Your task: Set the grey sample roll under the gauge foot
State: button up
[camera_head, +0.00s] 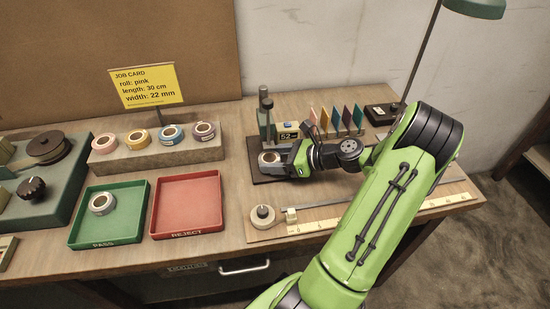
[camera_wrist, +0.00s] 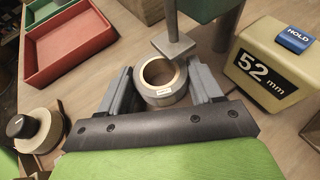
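The grey sample roll (camera_wrist: 162,96), with a tan core and a small white label, sits between my gripper's two fingers (camera_wrist: 161,82) in the wrist view. Both fingers appear to touch its sides, so my gripper is shut on it. In the head view my gripper (camera_head: 284,163) is low over the gauge's dark base (camera_head: 263,178), with the roll (camera_head: 269,157) partly hidden. The square gauge foot (camera_wrist: 172,46) is just beyond the roll's far edge in the wrist view; its height over the roll is hard to judge. The gauge display (camera_wrist: 262,73) reads 52 mm.
Left of the gauge are the red reject tray (camera_head: 187,204), empty, and the green pass tray (camera_head: 128,222) holding another grey roll (camera_head: 102,203). Several coloured rolls line a rack (camera_head: 160,155) behind.

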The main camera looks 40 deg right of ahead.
jog(key=o, duration=0.4)
jog(key=shift+r, duration=0.1)
